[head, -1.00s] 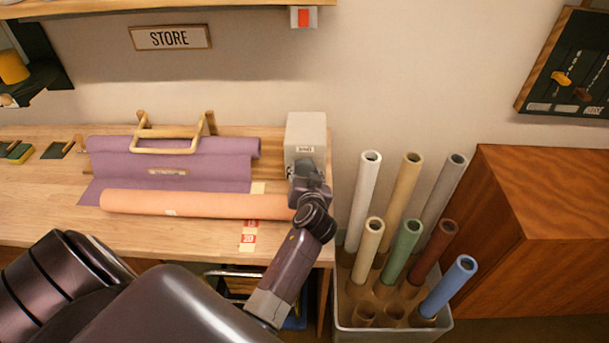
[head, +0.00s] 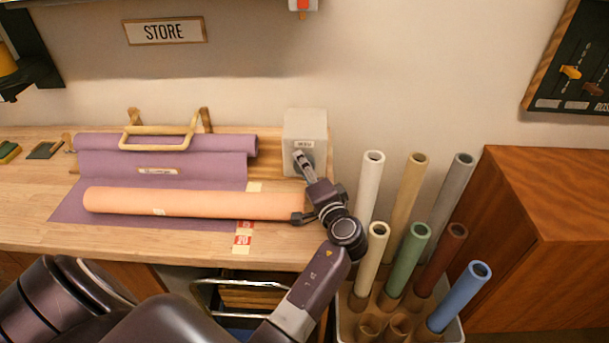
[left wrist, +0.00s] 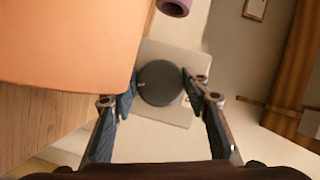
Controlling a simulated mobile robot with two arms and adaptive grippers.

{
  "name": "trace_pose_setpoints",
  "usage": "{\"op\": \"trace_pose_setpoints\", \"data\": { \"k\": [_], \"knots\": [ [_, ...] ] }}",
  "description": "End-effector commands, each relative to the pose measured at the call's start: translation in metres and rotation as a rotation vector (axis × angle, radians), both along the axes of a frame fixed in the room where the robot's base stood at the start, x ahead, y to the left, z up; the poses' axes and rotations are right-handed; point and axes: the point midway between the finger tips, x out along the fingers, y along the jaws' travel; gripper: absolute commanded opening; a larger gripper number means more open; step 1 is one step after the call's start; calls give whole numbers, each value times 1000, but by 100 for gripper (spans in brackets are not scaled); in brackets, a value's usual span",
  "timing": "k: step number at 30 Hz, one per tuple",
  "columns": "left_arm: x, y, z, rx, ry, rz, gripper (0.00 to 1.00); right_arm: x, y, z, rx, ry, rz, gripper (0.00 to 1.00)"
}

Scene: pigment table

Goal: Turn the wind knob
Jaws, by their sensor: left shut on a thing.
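The wind knob (left wrist: 160,83) is a dark grey round disc on the face of a pale box (head: 305,128) at the back right of the table. My left gripper (left wrist: 159,78) has a finger on either side of the knob in the left wrist view and is shut on it. In the head view the left gripper (head: 302,190) reaches the box front from below and hides part of the knob. My right gripper is not in view.
A peach roll (head: 190,203) lies on a purple sheet (head: 85,205), its right end close to my left gripper. A wooden handle (head: 160,148) stands behind it. A bin (head: 460,330) of coloured tubes stands right of the table, beside a wooden cabinet (head: 570,190).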

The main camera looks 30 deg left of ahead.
Motion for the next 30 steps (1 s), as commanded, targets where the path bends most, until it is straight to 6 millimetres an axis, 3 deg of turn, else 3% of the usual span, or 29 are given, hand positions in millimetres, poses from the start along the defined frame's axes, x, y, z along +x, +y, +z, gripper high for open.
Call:
{"op": "trace_pose_setpoints", "data": {
  "k": [12, 30],
  "knots": [
    [1, -1, -3, 221, 136, -4, 18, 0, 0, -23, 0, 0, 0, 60],
    [1, -1, -2, 280, 173, -4, 18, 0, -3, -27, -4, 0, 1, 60]
  ]
}}
